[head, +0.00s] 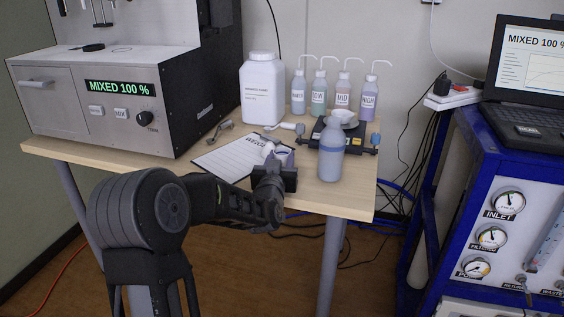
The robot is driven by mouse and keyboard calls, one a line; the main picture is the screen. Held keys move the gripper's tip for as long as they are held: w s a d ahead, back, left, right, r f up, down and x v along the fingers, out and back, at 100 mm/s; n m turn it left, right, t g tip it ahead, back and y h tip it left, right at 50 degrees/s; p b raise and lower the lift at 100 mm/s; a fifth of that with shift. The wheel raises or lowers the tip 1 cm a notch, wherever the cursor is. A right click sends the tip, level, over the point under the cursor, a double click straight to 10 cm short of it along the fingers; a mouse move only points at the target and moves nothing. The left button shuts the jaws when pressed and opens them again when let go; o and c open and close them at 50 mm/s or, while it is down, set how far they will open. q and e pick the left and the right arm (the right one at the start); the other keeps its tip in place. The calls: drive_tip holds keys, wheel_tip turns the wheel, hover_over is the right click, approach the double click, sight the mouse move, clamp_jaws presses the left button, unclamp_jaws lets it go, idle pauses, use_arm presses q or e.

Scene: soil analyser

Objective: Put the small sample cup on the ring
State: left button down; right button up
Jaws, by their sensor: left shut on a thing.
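My left arm comes in from the lower left, and its gripper (276,172) is over the front of the wooden table. It is shut on a small cup (285,155) with a pale rim and purplish side, which shows just beyond the jaws. The gripper hides the cup's lower part. A thin ring outline (121,50) lies on the pale top deck of the grey analyser (110,95), far to the left of the gripper and higher up. The ring looks empty. The analyser's display reads MIXED 100 %. My right gripper is not in view.
A clipboard sheet (222,155) lies to the left. A white jar (262,92) and several wash bottles (318,95) stand behind.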

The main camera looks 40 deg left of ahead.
use_arm(q)
wheel_tip(320, 180, up, 10)
drive_tip(key=p, duration=0.2)
drive_tip(key=shift+p, duration=0.35)
idle(0.6)
